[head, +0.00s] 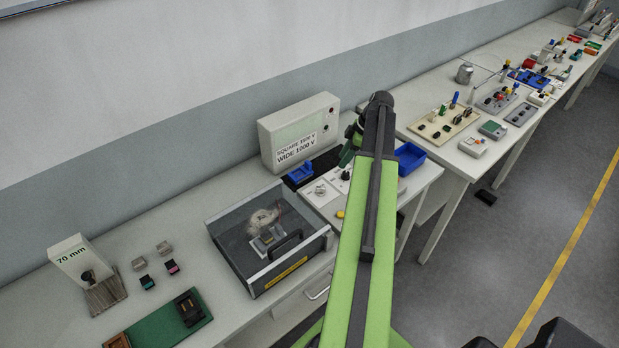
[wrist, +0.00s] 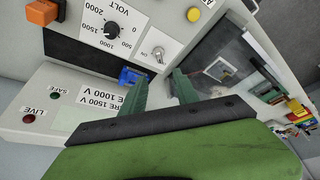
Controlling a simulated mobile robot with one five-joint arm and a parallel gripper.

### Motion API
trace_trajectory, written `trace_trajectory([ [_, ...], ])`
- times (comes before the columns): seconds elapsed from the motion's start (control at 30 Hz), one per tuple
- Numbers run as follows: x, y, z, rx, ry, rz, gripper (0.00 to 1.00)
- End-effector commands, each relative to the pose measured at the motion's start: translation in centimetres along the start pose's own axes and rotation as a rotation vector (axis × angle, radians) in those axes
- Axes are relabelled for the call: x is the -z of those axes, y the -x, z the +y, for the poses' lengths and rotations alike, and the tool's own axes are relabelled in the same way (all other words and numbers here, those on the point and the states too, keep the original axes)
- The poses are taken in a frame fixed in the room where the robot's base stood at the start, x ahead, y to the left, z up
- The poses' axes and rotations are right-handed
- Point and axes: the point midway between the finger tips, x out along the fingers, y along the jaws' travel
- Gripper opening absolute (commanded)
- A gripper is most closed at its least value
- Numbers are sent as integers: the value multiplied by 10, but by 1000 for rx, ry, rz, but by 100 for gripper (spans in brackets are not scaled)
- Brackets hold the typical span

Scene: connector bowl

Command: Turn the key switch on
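The small silver switch on the white control panel looks like the key switch (wrist: 158,53); it also shows in the head view (head: 320,191). It is too small to tell which way it is turned. My gripper (wrist: 160,88) has its two green fingers apart with nothing between them. In the wrist view the fingertips appear just below the switch, apart from it as far as I can tell. In the head view my arm hides most of my gripper and part of the panel.
The voltage knob (wrist: 110,29) and yellow button (wrist: 194,14) flank the switch. A blue connector (wrist: 132,76) lies near one finger. The grey box (head: 300,130) with SAFE and LIVE lamps stands behind. A clear-lidded case (head: 268,240) is left; a blue tray (head: 410,158) is right.

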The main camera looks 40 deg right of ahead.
Motion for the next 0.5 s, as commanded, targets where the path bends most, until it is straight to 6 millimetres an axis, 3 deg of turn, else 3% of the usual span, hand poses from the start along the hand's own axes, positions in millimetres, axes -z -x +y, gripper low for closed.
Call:
trace_trajectory([
  [0.27,0,-4,0,1,2,0,36],
  [0.5,-2,-37,0,1,3,0,36],
])
